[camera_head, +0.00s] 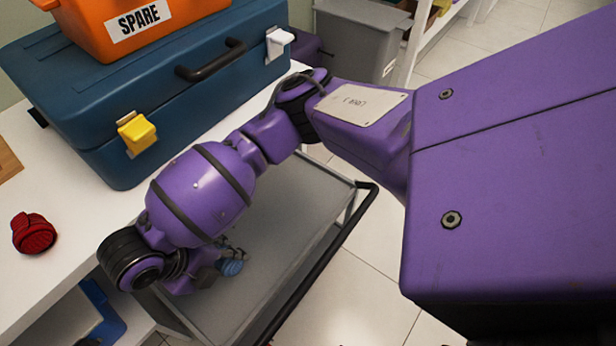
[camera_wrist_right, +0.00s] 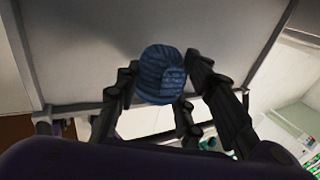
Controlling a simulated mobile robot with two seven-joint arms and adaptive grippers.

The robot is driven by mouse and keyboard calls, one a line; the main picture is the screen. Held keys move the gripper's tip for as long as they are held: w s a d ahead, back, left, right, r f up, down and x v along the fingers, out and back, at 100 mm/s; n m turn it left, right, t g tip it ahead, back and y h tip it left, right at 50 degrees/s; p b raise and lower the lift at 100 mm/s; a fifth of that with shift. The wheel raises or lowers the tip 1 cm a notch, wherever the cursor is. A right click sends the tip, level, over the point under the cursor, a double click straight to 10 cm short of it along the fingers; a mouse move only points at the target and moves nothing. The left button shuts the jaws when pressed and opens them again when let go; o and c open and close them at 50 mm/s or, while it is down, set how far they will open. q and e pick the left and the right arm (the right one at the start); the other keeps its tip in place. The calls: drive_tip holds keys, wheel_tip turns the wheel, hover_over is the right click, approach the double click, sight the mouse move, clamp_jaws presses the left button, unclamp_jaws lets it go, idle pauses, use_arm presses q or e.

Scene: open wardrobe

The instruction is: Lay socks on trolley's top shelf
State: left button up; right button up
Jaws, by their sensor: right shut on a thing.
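The socks (camera_wrist_right: 162,76) are a rolled blue ribbed bundle between the black fingers of my right gripper (camera_wrist_right: 165,68) in the right wrist view. In the head view, the socks (camera_head: 231,264) show as a small blue patch below my purple arm, and my right gripper (camera_head: 221,258) is mostly hidden behind the wrist. The gripper is shut on the socks. The trolley's grey top shelf (camera_head: 283,222) lies under them; I cannot tell whether the socks touch it. My left gripper is not in view.
A white counter (camera_head: 85,215) beside the trolley bears a blue toolbox (camera_head: 130,105), an orange SPARE case (camera_head: 135,25) and a red round object (camera_head: 34,233). A black handle bar (camera_head: 330,255) runs along the trolley's right side. A grey bin (camera_head: 360,38) stands behind. The visible shelf surface is clear.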

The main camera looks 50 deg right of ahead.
sight(230, 261)
drive_tip(key=shift+d+f, duration=0.4)
drive_tip(key=shift+f, duration=0.2)
drive_tip(key=f+b, duration=0.2)
drive_tip(key=f, duration=0.1)
drive_tip(key=d+f+b, duration=0.1)
drive_tip(key=shift+w+f, duration=0.25)
drive_tip(key=shift+w, duration=0.1)
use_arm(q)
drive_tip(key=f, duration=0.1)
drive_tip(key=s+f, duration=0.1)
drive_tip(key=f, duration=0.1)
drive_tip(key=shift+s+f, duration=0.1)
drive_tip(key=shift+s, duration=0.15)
use_arm(e)
drive_tip(key=shift+r, duration=0.2)
drive_tip(key=o, duration=1.1)
drive_tip(key=shift+a, duration=0.1)
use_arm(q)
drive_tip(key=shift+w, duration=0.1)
